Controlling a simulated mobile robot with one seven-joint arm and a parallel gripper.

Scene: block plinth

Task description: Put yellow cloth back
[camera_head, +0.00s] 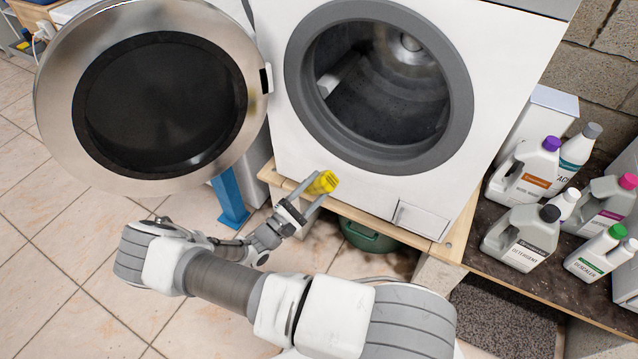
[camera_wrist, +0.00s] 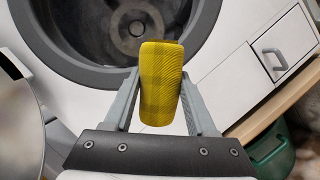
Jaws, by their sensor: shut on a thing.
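The yellow cloth (camera_head: 323,182) is a small rolled or folded bundle with a darker check pattern. My gripper (camera_head: 309,193) is shut on it and holds it in the air in front of the washing machine (camera_head: 268,60), below the drum opening. In the wrist view the cloth (camera_wrist: 161,85) stands upright between the two fingers of my gripper (camera_wrist: 160,100). The machine's round door (camera_head: 50,90) is swung wide open to the left. The drum (camera_head: 385,95) is open, with a pale object (camera_head: 330,82) at its left side; I cannot tell what that is.
Several detergent and cleaner bottles (camera_head: 522,235) stand on a dark shelf at the right. A green tub (camera_head: 368,238) is under the wooden plinth (camera_head: 443,250). A blue post (camera_head: 229,203) stands below the door. The tiled floor (camera_head: 60,270) is clear at the left.

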